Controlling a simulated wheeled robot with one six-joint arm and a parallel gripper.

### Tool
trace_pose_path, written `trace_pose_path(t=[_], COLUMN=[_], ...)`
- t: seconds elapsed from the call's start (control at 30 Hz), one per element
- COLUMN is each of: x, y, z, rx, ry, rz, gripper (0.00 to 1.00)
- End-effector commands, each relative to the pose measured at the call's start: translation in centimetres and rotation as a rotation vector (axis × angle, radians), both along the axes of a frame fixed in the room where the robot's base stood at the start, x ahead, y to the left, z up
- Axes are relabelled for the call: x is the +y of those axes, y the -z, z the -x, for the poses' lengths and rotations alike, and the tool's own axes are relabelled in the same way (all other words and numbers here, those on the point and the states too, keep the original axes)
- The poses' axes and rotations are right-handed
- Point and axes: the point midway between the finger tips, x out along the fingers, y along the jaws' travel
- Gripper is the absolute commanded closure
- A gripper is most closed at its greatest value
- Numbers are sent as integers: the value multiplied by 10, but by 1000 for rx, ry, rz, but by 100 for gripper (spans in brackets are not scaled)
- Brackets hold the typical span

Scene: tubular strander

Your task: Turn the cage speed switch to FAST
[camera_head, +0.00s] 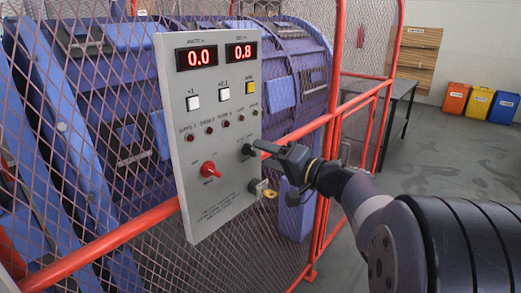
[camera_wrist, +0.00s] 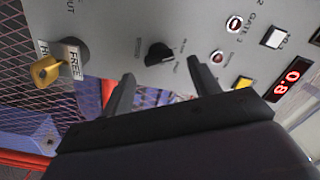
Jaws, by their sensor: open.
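A black selector knob (camera_head: 248,150) sits on the right side of the grey control panel (camera_head: 222,215); its small labels are too blurred to read, so I cannot tell which position it points to. It also shows in the wrist view (camera_wrist: 159,54), just beyond the fingertips. My gripper (camera_head: 262,149) is open in front of this knob. In the wrist view the two fingers of my gripper (camera_wrist: 160,69) are spread to either side of the knob, with no clear contact and nothing held.
A red knob (camera_head: 208,170) is lower left on the panel. A key switch with a yellow tag (camera_wrist: 46,70) and a "FREE" label is below the black knob. Red displays, buttons and lamps are above. Mesh fence (camera_head: 150,245) surrounds the blue machine.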

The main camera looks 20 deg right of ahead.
Motion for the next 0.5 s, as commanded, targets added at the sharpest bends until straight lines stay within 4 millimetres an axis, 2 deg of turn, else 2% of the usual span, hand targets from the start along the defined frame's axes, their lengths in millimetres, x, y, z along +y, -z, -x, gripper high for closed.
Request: trace_pose_path(t=[0.2, 0.5], x=[14, 17], y=[0, 0], z=[-19, -23], rx=[1, 0], ry=[-1, 1], rz=[-1, 0], gripper=[42, 42])
